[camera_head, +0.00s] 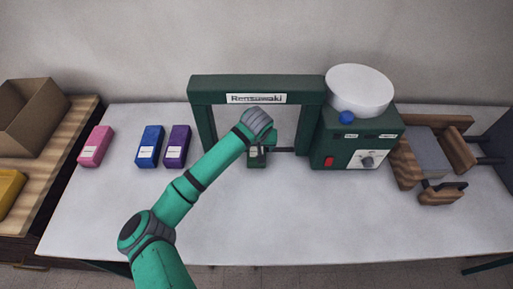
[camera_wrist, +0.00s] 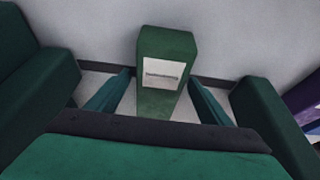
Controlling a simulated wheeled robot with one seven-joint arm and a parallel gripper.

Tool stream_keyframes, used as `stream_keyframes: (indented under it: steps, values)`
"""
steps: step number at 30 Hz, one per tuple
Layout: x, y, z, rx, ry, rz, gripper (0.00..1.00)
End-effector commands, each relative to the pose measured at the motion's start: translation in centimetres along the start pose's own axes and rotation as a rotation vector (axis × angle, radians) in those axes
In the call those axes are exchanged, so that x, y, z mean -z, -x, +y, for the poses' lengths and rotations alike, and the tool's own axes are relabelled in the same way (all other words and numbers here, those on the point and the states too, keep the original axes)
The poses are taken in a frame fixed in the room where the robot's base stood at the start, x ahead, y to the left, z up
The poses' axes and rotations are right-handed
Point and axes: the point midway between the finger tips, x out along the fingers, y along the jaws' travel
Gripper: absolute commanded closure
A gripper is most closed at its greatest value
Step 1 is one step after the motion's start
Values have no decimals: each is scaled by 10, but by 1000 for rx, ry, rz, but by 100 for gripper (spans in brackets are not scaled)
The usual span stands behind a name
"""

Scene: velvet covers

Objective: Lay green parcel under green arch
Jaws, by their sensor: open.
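The green parcel (camera_wrist: 167,42) with a white label shows in the middle of the wrist view. In the head view the green parcel (camera_head: 257,160) is partly hidden behind my wrist, within the opening of the green arch (camera_head: 200,110). My gripper (camera_wrist: 158,98) is open, with one finger on each side of the parcel and gaps visible between. It also shows in the head view (camera_head: 257,149), small and partly covered. Whether the parcel rests fully on the table is hard to tell.
A green machine (camera_head: 355,140) with a white bowl (camera_head: 360,88) adjoins the arch on the right. Pink (camera_head: 95,146), blue (camera_head: 150,146) and purple (camera_head: 177,146) parcels lie to the left. A wooden clamp-like fixture (camera_head: 430,155) is farther right. The table front is clear.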

Motion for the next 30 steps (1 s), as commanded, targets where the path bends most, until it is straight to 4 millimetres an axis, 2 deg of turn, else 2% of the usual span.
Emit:
stream_keyframes:
  steps: [9, 15, 21, 30]
  values:
    - [0, 64, 1, -3, 0, 3, 27]
    - [0, 94, 1, -2, -1, 2, 27]
    - [0, 107, 0, -2, 0, 1, 27]
    - [0, 108, 0, -1, 0, 0, 27]
